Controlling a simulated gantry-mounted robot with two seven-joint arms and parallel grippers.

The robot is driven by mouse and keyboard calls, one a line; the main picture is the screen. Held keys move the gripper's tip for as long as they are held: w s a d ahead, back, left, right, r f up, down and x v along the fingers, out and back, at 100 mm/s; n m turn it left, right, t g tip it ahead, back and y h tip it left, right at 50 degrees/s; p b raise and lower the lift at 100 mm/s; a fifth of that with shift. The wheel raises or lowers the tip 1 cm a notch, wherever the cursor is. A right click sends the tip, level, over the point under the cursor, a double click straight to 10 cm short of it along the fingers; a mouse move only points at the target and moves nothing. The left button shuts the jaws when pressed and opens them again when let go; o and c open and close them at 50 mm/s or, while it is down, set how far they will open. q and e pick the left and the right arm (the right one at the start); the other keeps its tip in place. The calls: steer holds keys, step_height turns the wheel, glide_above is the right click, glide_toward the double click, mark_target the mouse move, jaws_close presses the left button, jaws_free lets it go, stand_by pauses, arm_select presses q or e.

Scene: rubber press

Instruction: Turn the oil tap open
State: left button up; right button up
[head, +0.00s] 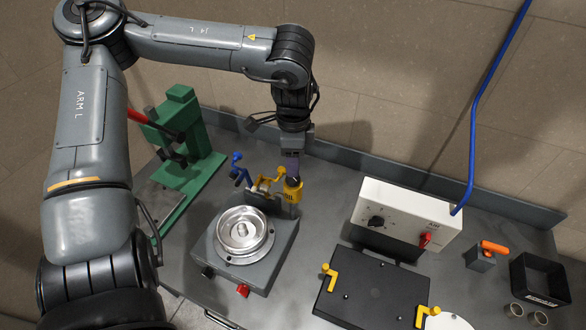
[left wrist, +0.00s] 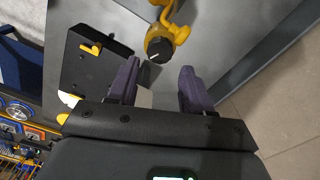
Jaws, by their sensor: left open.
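My left gripper (head: 292,178) points down at the back of the bench, directly above a yellow fixture (head: 290,192), partly covering it. In the left wrist view the purple fingers of the left gripper (left wrist: 159,75) are apart with nothing between them. The yellow fixture also shows there with a dark round knob (left wrist: 159,49) bearing a white mark, just beyond the fingertips. A blue-handled lever (head: 238,168) stands to its left. No label shows which of these is the oil tap. My right gripper is not in view.
A round metal dish (head: 243,236) on a grey block stands in front of the fixture. A green press (head: 180,150) is at left.

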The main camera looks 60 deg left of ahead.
arm_select(q)
steer(key=shift+r, duration=2.55)
steer(key=shift+o, duration=0.3)
